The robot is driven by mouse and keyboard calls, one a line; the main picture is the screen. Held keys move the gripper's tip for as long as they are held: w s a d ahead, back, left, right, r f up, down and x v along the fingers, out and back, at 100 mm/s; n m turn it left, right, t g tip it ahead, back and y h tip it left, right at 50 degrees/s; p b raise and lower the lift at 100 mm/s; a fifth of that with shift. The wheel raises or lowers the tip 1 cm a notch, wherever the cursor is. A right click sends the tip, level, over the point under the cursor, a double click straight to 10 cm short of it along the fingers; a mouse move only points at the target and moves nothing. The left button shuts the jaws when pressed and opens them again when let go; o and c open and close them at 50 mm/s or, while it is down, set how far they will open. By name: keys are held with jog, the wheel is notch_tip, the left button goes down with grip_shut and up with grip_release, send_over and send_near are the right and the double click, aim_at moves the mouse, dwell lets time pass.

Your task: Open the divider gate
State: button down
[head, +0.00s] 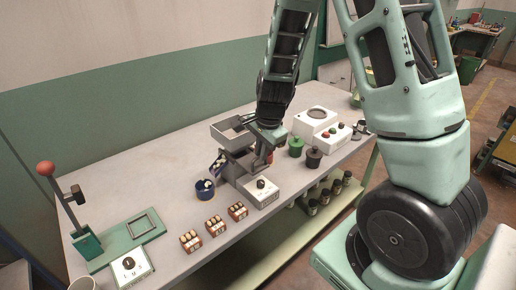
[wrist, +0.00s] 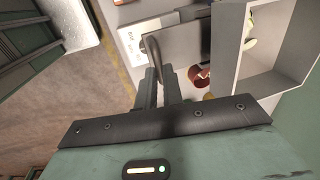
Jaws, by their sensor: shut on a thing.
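The nut hopper machine (head: 235,165) stands on the bench, with an open rectangular tray (head: 232,128) on top. In the wrist view, the pale tray (wrist: 275,45) is at the upper right. A grey plate that looks like the divider gate (wrist: 185,42) is beside it, with a curved grey handle (wrist: 153,48) at its left end. My gripper (wrist: 160,78) is shut on this handle; in the head view it is at the machine's right side (head: 263,157), where the arm hides the grip. How far the gate is open cannot be told.
A control box with a dark knob (head: 262,191) sits at the machine's front.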

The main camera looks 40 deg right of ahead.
jog(key=shift+s, duration=0.2)
jog(key=c, duration=1.8)
grip_release()
jog(key=s+r+p, duration=0.2)
jog(key=s+r, duration=0.1)
jog(key=r, duration=1.4)
jog(key=shift+s+p, duration=0.15)
jog(key=shift+p, duration=0.2)
